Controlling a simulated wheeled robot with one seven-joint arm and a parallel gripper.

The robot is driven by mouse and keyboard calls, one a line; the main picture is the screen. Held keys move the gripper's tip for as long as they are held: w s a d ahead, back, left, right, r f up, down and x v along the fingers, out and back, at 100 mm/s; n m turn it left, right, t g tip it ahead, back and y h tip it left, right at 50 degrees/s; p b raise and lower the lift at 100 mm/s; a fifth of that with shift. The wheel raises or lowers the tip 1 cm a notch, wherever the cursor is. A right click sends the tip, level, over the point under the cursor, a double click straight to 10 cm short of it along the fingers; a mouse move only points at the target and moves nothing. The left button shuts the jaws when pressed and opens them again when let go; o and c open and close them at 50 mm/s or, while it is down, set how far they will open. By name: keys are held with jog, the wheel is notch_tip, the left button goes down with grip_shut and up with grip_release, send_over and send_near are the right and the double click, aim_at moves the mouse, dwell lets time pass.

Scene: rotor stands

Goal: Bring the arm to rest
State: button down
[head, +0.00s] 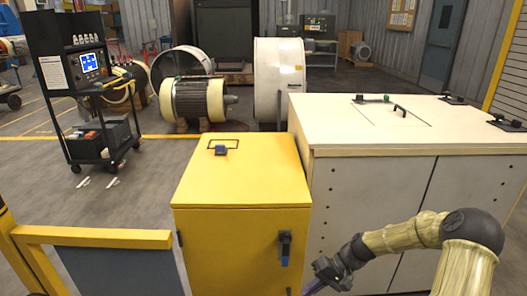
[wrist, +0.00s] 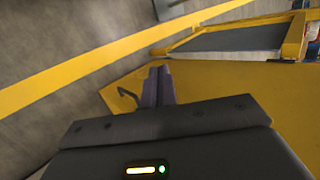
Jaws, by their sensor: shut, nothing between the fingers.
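My arm reaches in from the lower right of the head view, bent at a dark joint, in front of the pale cabinet. My gripper (head: 312,288) points down and left beside the lower right of the yellow cabinet (head: 242,170), partly cut off by the bottom edge. In the wrist view the purple-grey fingers (wrist: 158,84) are together with nothing between them. Behind them is a yellow surface (wrist: 215,85) with a dark handle (wrist: 128,95). I cannot tell whether the gripper touches the cabinet.
The pale cabinet (head: 420,125) fills the right, with black fittings on top. A yellow frame with a grey panel (head: 110,240) stands at lower left. A black cart (head: 90,90) and a motor (head: 195,98) stand farther back. Open floor lies left of the yellow cabinet.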

jog(key=s+d+r+t+h, duration=0.1)
jog(key=s+r+t+h, duration=0.4)
jog(key=s+r+h, duration=0.75)
jog(key=s+r+y+p, duration=0.3)
jog(key=r+p, duration=2.5)
jog(key=r, duration=0.2)
jog(key=shift+r+g+y, duration=0.15)
jog(key=shift+g+y, duration=0.15)
jog(key=shift+y, duration=0.05)
jog(key=shift+d, duration=0.1)
